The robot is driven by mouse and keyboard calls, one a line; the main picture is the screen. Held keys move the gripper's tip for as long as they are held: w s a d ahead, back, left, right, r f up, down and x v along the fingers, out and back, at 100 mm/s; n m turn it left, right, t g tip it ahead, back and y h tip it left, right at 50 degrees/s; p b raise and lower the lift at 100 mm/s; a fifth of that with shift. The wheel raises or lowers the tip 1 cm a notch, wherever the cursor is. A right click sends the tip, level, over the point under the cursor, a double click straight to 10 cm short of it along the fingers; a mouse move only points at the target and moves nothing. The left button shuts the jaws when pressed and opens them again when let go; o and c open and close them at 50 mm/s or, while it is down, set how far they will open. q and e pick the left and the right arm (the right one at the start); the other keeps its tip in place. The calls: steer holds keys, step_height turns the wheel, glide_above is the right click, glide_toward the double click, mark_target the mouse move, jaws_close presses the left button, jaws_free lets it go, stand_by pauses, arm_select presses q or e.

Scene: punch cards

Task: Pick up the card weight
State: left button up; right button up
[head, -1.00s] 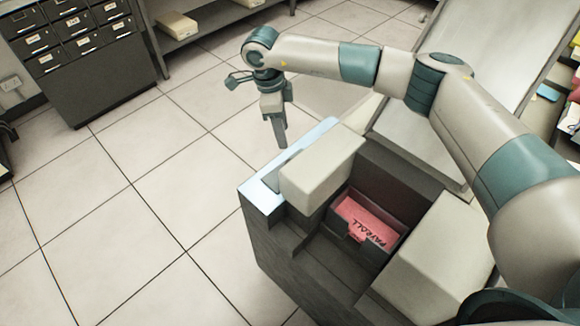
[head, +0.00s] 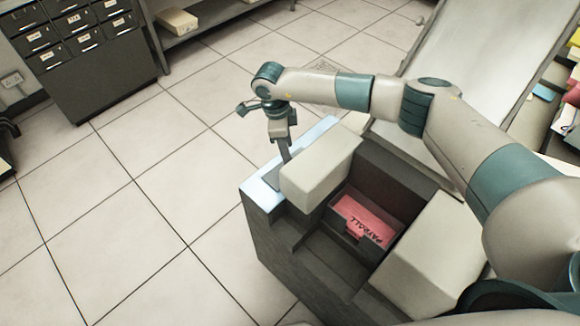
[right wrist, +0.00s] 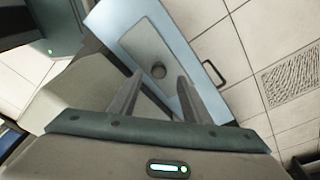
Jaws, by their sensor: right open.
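The card weight (right wrist: 149,50) shows in the right wrist view as a flat grey plate with a round dark knob (right wrist: 158,71). It lies on a pale blue-white ledge (right wrist: 122,19). In the head view the weight (head: 271,178) is a small grey patch on the ledge, partly hidden by a cream block. My right gripper (head: 286,158) points down over the ledge, close to the weight. In the right wrist view its open fingers (right wrist: 158,80) appear on either side of the knob, with nothing between them gripped. My left gripper is out of view.
A cream block (head: 322,170) stands right beside the ledge. A dark bin holds red cards marked PAYROLL (head: 365,219), with another cream block (head: 430,255) to its right. A dark drawer cabinet (head: 95,70) stands far left. Tiled floor left of the machine is clear.

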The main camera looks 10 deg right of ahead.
steer(key=shift+s+f+p, duration=0.15)
steer(key=shift+f+p, duration=0.15)
steer(key=f, duration=0.1)
steer(key=f+p, duration=0.1)
steer(key=f, duration=0.1)
steer(key=shift+s+d+p, duration=0.1)
steer(key=shift+d+p, duration=0.2)
steer(key=shift+f, duration=0.5)
jaws_close()
